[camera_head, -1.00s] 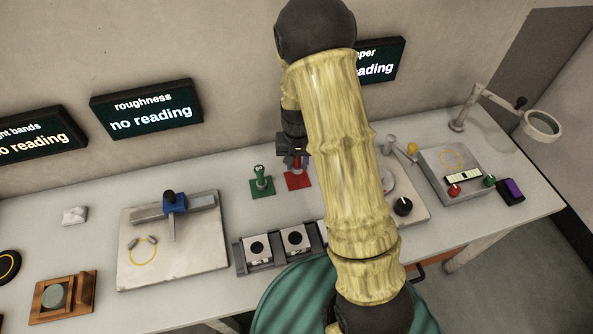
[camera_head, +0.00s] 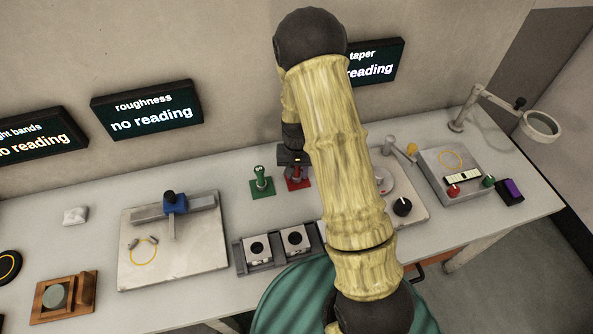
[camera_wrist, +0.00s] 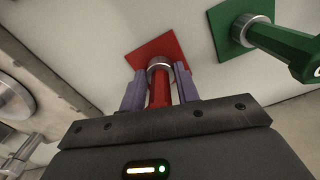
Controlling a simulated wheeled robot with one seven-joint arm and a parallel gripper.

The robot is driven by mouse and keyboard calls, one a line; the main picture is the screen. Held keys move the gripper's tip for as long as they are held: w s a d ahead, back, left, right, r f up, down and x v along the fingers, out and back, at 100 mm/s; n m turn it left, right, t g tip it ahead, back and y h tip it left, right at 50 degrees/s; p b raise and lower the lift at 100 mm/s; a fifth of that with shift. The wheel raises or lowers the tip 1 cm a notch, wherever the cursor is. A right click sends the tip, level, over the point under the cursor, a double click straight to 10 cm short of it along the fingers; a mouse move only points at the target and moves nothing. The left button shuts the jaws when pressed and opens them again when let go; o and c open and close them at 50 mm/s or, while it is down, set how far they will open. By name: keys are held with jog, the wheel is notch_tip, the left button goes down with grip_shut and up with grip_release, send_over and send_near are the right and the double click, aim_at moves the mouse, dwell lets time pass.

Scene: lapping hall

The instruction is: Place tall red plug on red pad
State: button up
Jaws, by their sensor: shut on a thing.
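The tall red plug (camera_wrist: 159,88) is between the two purple fingers of my gripper (camera_wrist: 159,92), which is shut on it. In the wrist view its grey metal end points at the red pad (camera_wrist: 163,50) and overlaps it; I cannot tell for sure whether it touches. In the head view my gripper (camera_head: 293,165) is low over the red pad (camera_head: 304,184), and the red plug (camera_head: 296,172) shows only in part, with my arm close beside it.
A green plug (camera_head: 260,177) stands on a green pad (camera_head: 267,189) just left of the red pad. A block holder (camera_head: 270,264) with square pieces is in front. A plate with a blue slide (camera_head: 175,203) lies left. A panel with knobs (camera_head: 457,184) is right.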

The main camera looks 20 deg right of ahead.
jog(key=o, duration=1.1)
jog(key=shift+f, duration=0.1)
notch_tip(320, 180, up, 12)
jog(key=shift+r+b, duration=0.15)
jog(key=shift+b, duration=0.2)
jog(key=s+r+n+t, duration=0.1)
jog(key=s+r, duration=0.2)
jog(key=s, duration=0.4)
jog(key=s+r+n+t, duration=0.1)
jog(key=s+r+n, duration=0.1)
jog(key=s, duration=0.6)
jog(key=shift+r+t, duration=0.3)
jog(key=shift+r, duration=0.4)
